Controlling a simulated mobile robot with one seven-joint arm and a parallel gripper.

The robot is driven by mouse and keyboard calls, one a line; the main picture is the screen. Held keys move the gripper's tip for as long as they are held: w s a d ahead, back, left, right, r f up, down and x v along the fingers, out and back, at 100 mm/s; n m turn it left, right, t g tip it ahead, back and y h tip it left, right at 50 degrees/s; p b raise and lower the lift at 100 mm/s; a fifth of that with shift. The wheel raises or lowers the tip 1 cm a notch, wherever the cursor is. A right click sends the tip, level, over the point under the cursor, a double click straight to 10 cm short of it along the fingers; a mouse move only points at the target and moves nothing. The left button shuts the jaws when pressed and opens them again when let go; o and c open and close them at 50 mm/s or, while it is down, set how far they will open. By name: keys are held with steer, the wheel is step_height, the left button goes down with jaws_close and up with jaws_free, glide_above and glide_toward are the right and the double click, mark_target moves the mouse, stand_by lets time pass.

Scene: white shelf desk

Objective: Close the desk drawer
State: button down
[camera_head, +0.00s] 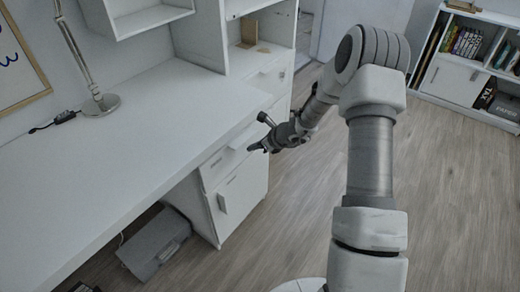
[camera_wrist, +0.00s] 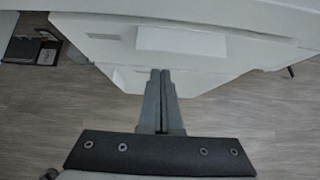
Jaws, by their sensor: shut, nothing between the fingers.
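The white desk (camera_head: 140,120) runs along the left in the head view, with a drawer unit under its right end. A drawer front (camera_head: 222,162) shows just below the desktop, above a larger front with a handle (camera_head: 222,203). I cannot tell how far any drawer stands out. My gripper (camera_head: 255,148) is beside the desk's front edge, close to the upper drawer front, and partly covers the area there. In the wrist view my gripper (camera_wrist: 160,73) has its fingers together and empty, pointing at the white unit (camera_wrist: 125,76). Whether the tips touch it is unclear.
A lamp (camera_head: 101,104) stands on the desk. A grey box (camera_head: 155,243) lies on the floor beneath it. A white bookshelf (camera_head: 452,82) stands at the back right. The wooden floor (camera_head: 290,205) right of the drawer unit is clear.

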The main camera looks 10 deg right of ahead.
steer(key=s+f+p+v, duration=0.1)
steer(key=p+v, duration=0.2)
steer(key=v, duration=0.8)
steer(key=s+a+r+n+g, duration=0.1)
steer(key=s+a+r+n, duration=0.35)
steer(key=r+n, duration=0.35)
steer(key=s+a+r+n+g, duration=0.1)
steer(key=s+a+r+n, duration=0.3)
steer(key=r, duration=0.5)
steer(key=s+d+r+n+h, duration=0.1)
steer(key=s+r+n+h, duration=0.1)
steer(key=s+r+n, duration=0.4)
steer(key=s+d+r+n+t+h, duration=0.1)
steer(key=s+d+n+h, duration=0.1)
steer(key=s+n, duration=0.45)
steer(key=s+d+r+n+h, duration=0.15)
steer(key=s+r+n, duration=0.25)
steer(key=s, duration=0.5)
step_height(320, 180, up, 14)
steer(key=p, duration=1.5)
steer(key=shift+a+r+m, duration=0.2)
steer(key=shift+m, duration=0.15)
steer(key=shift+w+h, duration=0.15)
steer(key=shift+h, duration=0.1)
